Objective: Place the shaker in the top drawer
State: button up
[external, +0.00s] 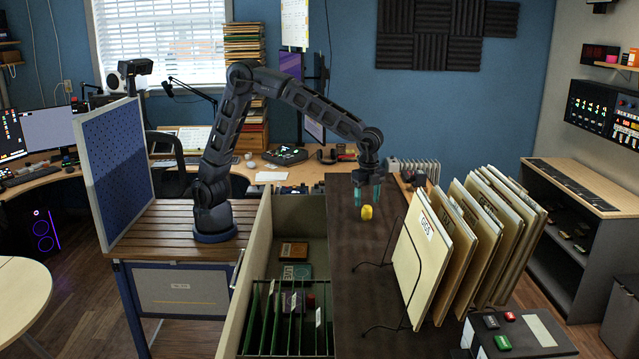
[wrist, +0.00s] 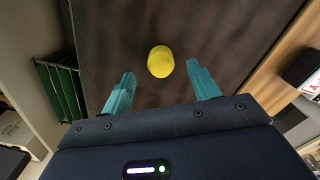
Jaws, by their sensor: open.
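The shaker appears to be the small yellow rounded object (external: 367,212) on the dark cabinet top (external: 345,270). In the wrist view the yellow object (wrist: 160,62) is centred ahead of the fingers. My gripper (external: 368,190) points down just above it. Its teal fingers are open (wrist: 161,72), one on each side of the object in the picture, with visible gaps. The pulled-out drawer (external: 256,270) lies left of the cabinet top. It holds green hanging files and several small boxes, with some bare floor toward its far end.
A wire rack of upright folders (external: 425,255) stands right of the yellow object. Green files (wrist: 60,90) show at left in the wrist view. A blue pegboard (external: 115,170) stands left of my arm.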

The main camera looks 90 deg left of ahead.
aim_at(367, 206)
jog(key=shift+f, duration=2.6)
jog(key=c, duration=1.1)
jog(key=shift+w+r, duration=0.1)
jog(key=shift+r, duration=0.05)
notch_tip(367, 206, up, 20)
jog(key=w+a+f+n, duration=0.1)
jog(key=a+f+n, duration=0.2)
jog(key=a, duration=0.6)
jog(key=w+a+f+n, duration=0.2)
jog(key=a+f+n, duration=0.2)
jog(key=a, duration=0.5)
jog(key=w+a+f+n, duration=0.1)
jog(key=a+f+n, duration=0.3)
jog(key=a, duration=0.5)
jog(key=shift+w+a+n, duration=0.2)
jog(key=shift+w+n, duration=0.15)
jog(key=shift+n, duration=0.45)
